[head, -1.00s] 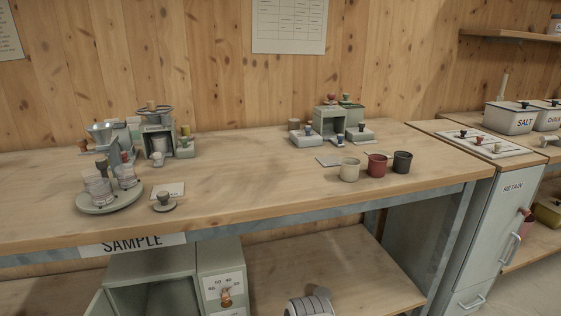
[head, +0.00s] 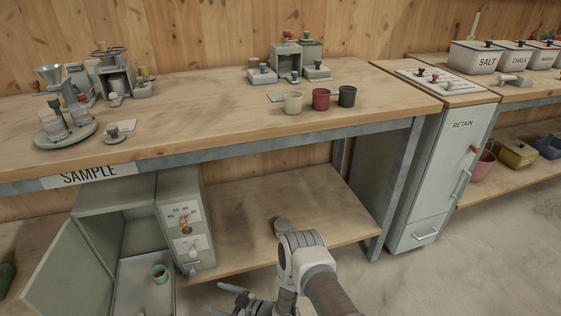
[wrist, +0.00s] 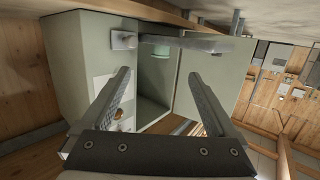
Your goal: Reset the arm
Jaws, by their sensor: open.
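My arm comes into the head view at the bottom middle, bent low in front of the workbench. My gripper (head: 228,300) is at the bottom edge of that view, partly cut off. In the wrist view my gripper (wrist: 160,78) has its two fingers spread wide with nothing between them. Beyond the fingers is the grey-green cabinet (wrist: 78,65) with its door open. In the head view the gripper is to the right of and in front of this cabinet (head: 118,195), apart from its pulled-out tray (head: 142,290).
The open cabinet door (head: 68,270) juts out at left. The bench top (head: 205,110) carries jars, a scale-like device and three cups. The retain cabinet (head: 445,170) stands at right. Open floor (head: 470,260) lies at lower right.

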